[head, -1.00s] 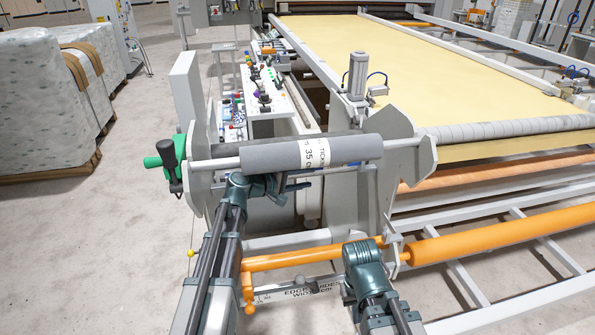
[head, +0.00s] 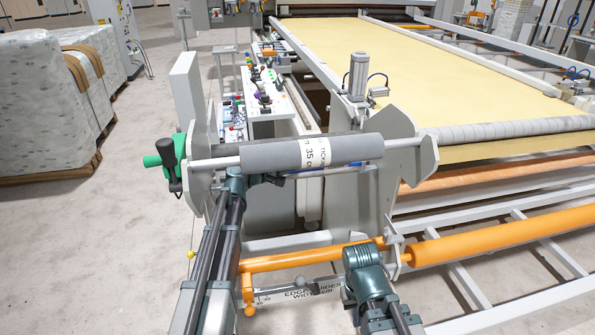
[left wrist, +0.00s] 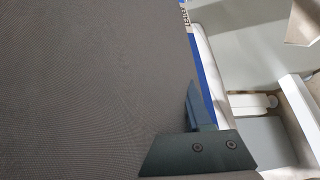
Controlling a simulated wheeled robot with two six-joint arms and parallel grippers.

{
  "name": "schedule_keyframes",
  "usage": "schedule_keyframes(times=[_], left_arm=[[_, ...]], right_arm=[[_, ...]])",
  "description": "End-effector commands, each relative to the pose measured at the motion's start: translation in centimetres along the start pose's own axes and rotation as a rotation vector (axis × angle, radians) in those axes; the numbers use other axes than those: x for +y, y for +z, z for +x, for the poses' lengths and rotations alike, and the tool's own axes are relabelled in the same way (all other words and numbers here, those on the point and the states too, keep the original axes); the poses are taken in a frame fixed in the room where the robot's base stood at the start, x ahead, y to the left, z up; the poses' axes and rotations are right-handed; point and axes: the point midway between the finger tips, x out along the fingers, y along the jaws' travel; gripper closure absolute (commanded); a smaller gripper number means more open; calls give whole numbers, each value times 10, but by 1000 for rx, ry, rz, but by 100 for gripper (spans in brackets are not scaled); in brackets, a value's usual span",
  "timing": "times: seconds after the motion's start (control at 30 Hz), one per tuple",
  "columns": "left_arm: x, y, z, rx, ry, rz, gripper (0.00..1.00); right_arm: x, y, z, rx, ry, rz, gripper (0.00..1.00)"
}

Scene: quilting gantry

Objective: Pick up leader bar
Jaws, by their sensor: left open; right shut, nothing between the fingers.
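In the left wrist view a narrow blue bar (left wrist: 203,62) with a white printed label runs along the edge of a large dark grey surface; I take it for the leader bar. One finger of my left gripper (left wrist: 200,125) is beside it, and the jaws are open. I cannot tell whether the finger touches the bar. In the head view the left wrist goes under the grey roll, which hides the left fingertips and most of the bar. My right gripper (head: 364,256) is shut and empty, low near the orange rod.
The grey roll (head: 270,154) on a steel shaft lies across the front between grey side plates (head: 366,205). An orange roller (head: 500,236) is at lower right. A ruled plate (head: 300,290) is below. Wrapped bales (head: 45,100) stand at left.

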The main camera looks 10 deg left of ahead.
Motion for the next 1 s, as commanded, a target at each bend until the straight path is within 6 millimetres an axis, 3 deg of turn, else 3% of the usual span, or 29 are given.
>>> schedule_keyframes(times=[0.2,0.43,0.7,1.0], left_arm=[[-2,-4,32,-1,-1,0,50],[-2,-3,33,0,0,0,50],[-2,-4,33,0,0,0,97],[-2,-4,33,0,-1,1,100]], right_arm=[[-1,0,6,0,0,0,100],[0,0,6,0,0,0,100],[0,0,6,0,0,0,100],[0,0,6,0,0,0,100]])
